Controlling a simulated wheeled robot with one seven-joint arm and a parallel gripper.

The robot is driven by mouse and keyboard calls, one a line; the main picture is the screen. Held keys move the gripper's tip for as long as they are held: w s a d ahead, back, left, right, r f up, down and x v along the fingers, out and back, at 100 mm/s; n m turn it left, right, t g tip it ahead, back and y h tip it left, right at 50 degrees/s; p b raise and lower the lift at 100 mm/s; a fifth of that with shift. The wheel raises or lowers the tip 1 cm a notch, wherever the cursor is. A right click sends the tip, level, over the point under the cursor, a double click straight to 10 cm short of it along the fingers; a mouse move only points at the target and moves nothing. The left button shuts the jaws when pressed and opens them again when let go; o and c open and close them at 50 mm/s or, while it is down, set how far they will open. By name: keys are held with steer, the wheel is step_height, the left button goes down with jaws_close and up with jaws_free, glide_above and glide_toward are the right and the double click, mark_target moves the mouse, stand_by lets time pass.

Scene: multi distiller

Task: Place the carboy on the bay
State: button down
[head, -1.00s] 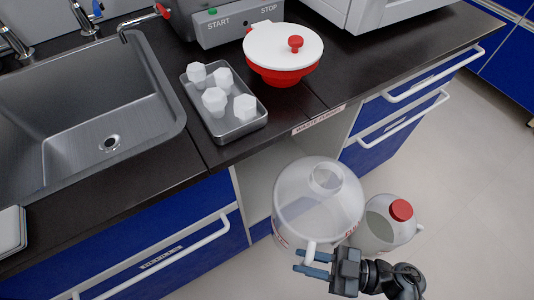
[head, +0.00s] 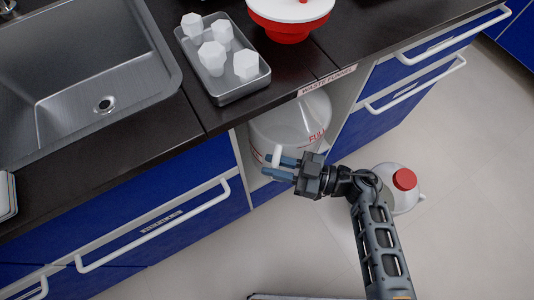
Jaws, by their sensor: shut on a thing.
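The large clear carboy (head: 290,128) is partly inside the open bay (head: 244,160) under the counter, below the "WASTE FUNNEL" label. The counter edge hides its top and neck. The word "FULL" shows on its side. My gripper (head: 278,161) is shut on the white handle at the carboy's near side. The carboy looks upright. Its base is hidden behind my gripper and the bay's front, so I cannot tell whether it touches the bay floor.
A second, smaller jug with a red cap (head: 404,180) stands on the floor right of my arm. Blue drawers (head: 395,110) flank the bay on both sides. A metal tray (head: 240,88) with several white pieces and a red funnel with a white lid (head: 290,28) sit on the counter.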

steer(key=shift+w+a+r, duration=0.1)
steer(key=shift+w+a, duration=0.1)
steer(key=shift+w, duration=0.15)
steer(key=w+a, duration=0.1)
steer(key=w+f+b, duration=0.1)
steer(key=shift+w+a+f, duration=0.2)
steer(key=shift+w+a, duration=0.15)
steer(key=shift+a, duration=0.05)
steer(key=shift+f+b, duration=0.1)
steer(key=shift+b, duration=0.2)
steer(key=c, duration=1)
jaws_free()
steer(key=shift+f, duration=0.1)
steer(key=shift+o, duration=0.2)
steer(key=s+d+p, duration=0.1)
steer(key=s+d, duration=0.1)
steer(key=d, duration=0.9)
steer(key=shift+s+d, duration=0.25)
steer(key=shift+d, duration=0.15)
